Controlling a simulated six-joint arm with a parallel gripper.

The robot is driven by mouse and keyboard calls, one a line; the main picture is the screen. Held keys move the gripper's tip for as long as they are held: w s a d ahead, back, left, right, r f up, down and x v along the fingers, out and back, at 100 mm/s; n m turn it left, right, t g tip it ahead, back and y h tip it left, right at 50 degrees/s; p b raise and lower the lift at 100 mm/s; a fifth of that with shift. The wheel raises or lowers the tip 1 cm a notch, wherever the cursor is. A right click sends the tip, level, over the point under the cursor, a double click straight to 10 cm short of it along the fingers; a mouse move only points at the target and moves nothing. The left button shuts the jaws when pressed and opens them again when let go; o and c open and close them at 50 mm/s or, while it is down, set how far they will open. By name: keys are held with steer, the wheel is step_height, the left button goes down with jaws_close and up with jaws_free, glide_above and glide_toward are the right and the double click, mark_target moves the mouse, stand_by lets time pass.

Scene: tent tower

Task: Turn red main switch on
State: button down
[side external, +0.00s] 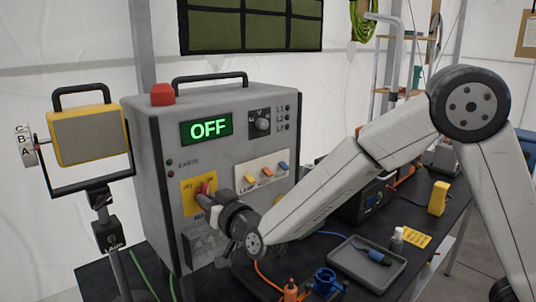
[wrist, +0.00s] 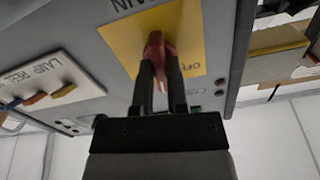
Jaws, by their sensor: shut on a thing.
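The red main switch (side external: 205,188) is on a yellow plate (side external: 191,197) low on the left of the grey box's front panel. In the side view my gripper (side external: 209,196) reaches it from the right and front. In the wrist view the red switch handle (wrist: 154,45) sits between the two dark fingers of my gripper (wrist: 159,72), which are shut on it. The fingers hide part of the handle, so its exact angle is hard to tell. The green display (side external: 207,129) on the box reads OFF.
A yellow work lamp (side external: 86,134) stands left. A grey tray (side external: 367,264), bottles and cables lie on the black table.

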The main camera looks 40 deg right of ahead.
steer(key=m, duration=0.7)
stand_by(0.4)
steer(key=c, duration=0.6)
jaws_free()
steer(key=shift+c, duration=0.2)
steer(key=shift+s, duration=0.1)
steer(key=s, duration=0.7)
steer(key=shift+s, duration=0.35)
